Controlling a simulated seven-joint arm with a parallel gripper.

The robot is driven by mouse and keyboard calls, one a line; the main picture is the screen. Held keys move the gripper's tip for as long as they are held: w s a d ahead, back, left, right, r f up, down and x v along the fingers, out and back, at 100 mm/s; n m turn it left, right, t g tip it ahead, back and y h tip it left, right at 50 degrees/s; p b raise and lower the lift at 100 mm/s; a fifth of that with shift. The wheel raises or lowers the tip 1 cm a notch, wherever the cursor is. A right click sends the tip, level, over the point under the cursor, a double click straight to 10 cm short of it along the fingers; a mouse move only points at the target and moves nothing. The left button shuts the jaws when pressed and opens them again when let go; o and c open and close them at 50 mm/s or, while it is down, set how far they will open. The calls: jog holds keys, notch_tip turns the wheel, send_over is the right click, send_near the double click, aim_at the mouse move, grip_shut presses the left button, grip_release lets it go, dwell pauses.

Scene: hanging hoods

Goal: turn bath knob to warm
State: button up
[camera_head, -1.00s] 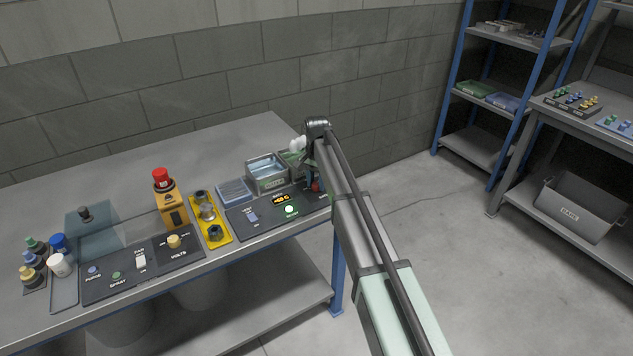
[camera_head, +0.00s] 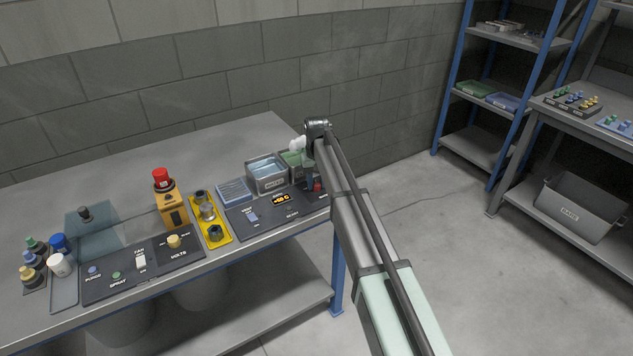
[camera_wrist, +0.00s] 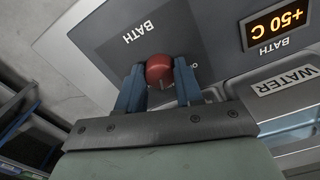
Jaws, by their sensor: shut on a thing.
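The red bath knob (camera_wrist: 159,70) sits on a dark panel labelled BATH in the wrist view, between the two blue fingers of my gripper (camera_wrist: 158,84). The fingers are shut on it from both sides. Its pointing direction is hard to tell, and the fingers cover part of the markings around it. The bath display (camera_wrist: 279,24) reads +50 C in orange; it also shows in the head view (camera_head: 282,198). In the head view the knob (camera_head: 318,186) is a small red patch below my wrist, at the right end of the bench.
A metal WATER bath (camera_head: 267,184) stands behind the panel, with a green-filled container beside it. The bench's back middle is clear.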

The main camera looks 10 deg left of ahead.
aim_at(316, 183)
jog(key=shift+n, duration=1.6)
jog(key=o, duration=1)
jog(key=shift+o, duration=0.2)
jog(key=shift+r, duration=0.1)
notch_tip(316, 183, up, 14)
